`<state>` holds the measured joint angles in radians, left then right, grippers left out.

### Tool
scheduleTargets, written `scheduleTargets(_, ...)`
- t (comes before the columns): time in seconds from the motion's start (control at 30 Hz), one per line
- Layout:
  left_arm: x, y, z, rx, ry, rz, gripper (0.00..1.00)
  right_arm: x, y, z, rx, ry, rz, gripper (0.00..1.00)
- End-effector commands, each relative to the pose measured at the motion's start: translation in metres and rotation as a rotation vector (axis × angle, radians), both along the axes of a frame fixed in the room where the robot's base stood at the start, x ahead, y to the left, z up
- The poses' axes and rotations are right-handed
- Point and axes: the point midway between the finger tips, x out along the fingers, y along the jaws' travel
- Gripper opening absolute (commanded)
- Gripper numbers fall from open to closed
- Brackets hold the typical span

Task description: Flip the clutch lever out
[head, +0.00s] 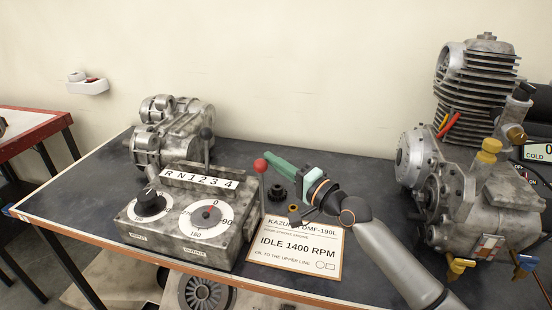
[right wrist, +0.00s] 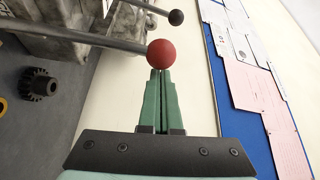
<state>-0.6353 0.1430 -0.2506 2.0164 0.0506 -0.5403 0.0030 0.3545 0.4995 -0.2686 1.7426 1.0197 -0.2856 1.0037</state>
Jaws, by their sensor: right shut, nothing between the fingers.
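A lever with a red ball knob (head: 260,165) stands at the right end of the grey control box (head: 185,248). The knob also shows in the right wrist view (right wrist: 161,53), with its rod coming in from the left. My right gripper (head: 268,157) is shut and empty, its green fingertips right at the knob. In the right wrist view the fingertips (right wrist: 161,72) sit just below the knob; I cannot tell if they touch. No label naming the clutch lever is readable. My left gripper is not in view.
A second lever with a black knob (head: 206,133) rises behind the box's number strip. A sign (head: 295,248) and black gears (head: 277,191) lie right of the box. An engine (head: 480,160) stands at the right, a gearbox casting (head: 175,132) at the back left.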

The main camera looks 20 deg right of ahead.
Motion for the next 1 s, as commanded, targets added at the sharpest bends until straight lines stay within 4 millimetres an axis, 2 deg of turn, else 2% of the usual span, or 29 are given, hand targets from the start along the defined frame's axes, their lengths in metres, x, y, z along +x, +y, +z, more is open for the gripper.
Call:
scheduleTargets(0.67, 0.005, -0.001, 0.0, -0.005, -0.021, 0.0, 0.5, -0.012, 0.008, -0.001, -0.048, -0.069, 0.001, 0.0)
scheduleTargets(1.0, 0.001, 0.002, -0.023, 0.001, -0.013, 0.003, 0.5, -0.035, 0.024, -0.007, -0.139, -0.204, 0.003, 0.0)
